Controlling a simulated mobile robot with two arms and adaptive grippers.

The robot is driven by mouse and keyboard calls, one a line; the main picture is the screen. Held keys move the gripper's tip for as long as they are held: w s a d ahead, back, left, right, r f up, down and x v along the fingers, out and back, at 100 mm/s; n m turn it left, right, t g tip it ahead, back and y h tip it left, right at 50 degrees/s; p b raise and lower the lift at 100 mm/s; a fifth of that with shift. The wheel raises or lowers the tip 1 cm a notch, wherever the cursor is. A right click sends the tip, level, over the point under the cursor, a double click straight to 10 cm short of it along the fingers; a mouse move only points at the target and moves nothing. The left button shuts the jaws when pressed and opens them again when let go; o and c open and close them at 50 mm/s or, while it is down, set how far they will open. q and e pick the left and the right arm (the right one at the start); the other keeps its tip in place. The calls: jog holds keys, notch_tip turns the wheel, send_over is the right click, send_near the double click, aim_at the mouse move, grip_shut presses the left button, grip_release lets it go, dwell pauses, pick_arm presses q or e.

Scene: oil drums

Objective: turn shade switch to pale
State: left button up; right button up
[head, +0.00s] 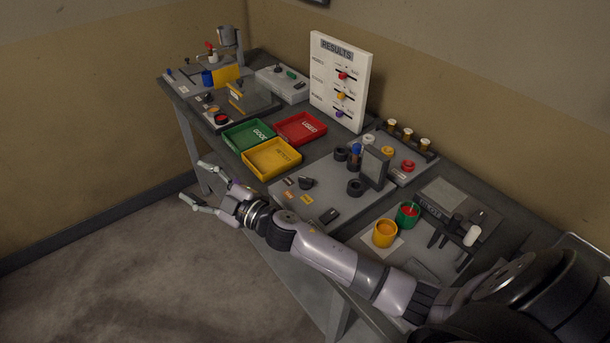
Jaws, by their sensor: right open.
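A white upright board headed RESULTS (339,80) stands at the back of the bench. It carries three sliders, one above another, with a red knob (342,75), a yellow knob (341,96) and a purple knob (340,114). Their small labels are too small to read, so I cannot tell which control is the shade switch or how it is set. My right gripper (193,181) is open and empty, out over the floor in front of the bench, well apart from the board. My left gripper is not in view.
Green (248,135), red (301,128) and yellow (272,158) trays lie in front of the board. A grey panel with dark knobs (305,184) lies nearer. Orange (385,233) and green (408,214) cups stand at right. The floor (90,260) at left is clear.

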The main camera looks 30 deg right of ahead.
jog(key=a+r+n+g+y, duration=0.4)
jog(key=a+n+g+y, duration=0.15)
jog(key=n, duration=0.25)
jog(key=n+g+h, duration=0.3)
jog(key=g+h, duration=0.9)
jog(key=h, duration=0.3)
send_near(306, 178)
jog(key=shift+t+y, duration=0.25)
jog(key=f+p, duration=0.2)
jog(key=f, duration=0.2)
jog(key=f+p, duration=0.1)
jog(key=f, duration=0.4)
jog(key=shift+s+d+p, duration=0.1)
jog(key=shift+s+p, duration=0.1)
jog(key=shift+p, duration=0.2)
